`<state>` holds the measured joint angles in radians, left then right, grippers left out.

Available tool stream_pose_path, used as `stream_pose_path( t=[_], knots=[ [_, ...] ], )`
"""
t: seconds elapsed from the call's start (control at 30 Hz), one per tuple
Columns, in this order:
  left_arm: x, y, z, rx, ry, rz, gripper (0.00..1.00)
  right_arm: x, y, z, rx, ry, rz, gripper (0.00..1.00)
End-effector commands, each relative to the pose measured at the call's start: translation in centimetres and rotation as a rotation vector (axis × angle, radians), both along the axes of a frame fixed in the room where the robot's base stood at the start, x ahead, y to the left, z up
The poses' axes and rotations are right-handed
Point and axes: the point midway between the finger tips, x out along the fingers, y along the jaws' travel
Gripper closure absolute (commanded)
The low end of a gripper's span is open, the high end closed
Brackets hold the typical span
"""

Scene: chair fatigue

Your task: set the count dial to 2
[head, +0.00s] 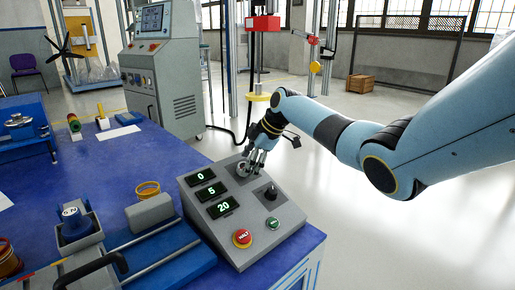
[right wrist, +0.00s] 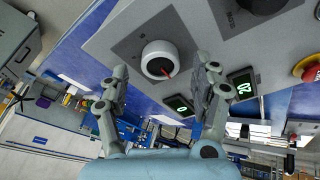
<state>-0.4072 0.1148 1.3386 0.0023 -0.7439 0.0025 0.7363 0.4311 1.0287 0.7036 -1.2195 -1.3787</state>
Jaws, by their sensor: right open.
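The grey control panel (head: 225,238) stands at the table's right corner. Its green displays read 0 (head: 200,176), 5 (head: 211,191) and 20 (head: 222,208). My right gripper (head: 256,160) is over the panel's upper dial (head: 242,169), partly hiding it. In the right wrist view, that dial (right wrist: 158,58) is a round pale knob with a red pointer. My right gripper (right wrist: 160,68) is open there, its fingers on either side of the knob, with no clear contact. A second, black dial (head: 270,192) sits lower on the panel. I cannot read which dial is the count one.
A red HALT button (head: 242,238) and a green button (head: 273,223) sit at the panel's front. A grey machine cabinet (head: 165,75) stands behind.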

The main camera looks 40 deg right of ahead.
Motion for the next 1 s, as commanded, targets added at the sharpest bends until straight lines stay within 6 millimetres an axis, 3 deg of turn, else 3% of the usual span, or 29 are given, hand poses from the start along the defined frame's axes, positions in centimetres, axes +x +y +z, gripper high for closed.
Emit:
stream_pose_path(
  t=[0.23,0.43,0.6,1.0],
  knots=[
    [0.1,0.0,0.0,0.0,-0.002,0.0,0.6,-2.6,-1.4,4.8,-0.006,-0.002,0.001,0.35],
    [0.1,0.0,0.0,0.0,-0.002,0.0,0.6,-4.2,-2.1,7.7,-0.005,0.0,0.001,0.35],
    [0.1,-0.1,0.0,0.0,-0.002,0.0,0.6,-4.8,-2.3,8.7,-0.002,0.003,0.001,0.35],
    [0.1,-0.1,0.0,-0.001,-0.003,0.0,0.6,-4.8,-2.3,8.7,-0.001,0.002,0.001,0.35]
  ],
)
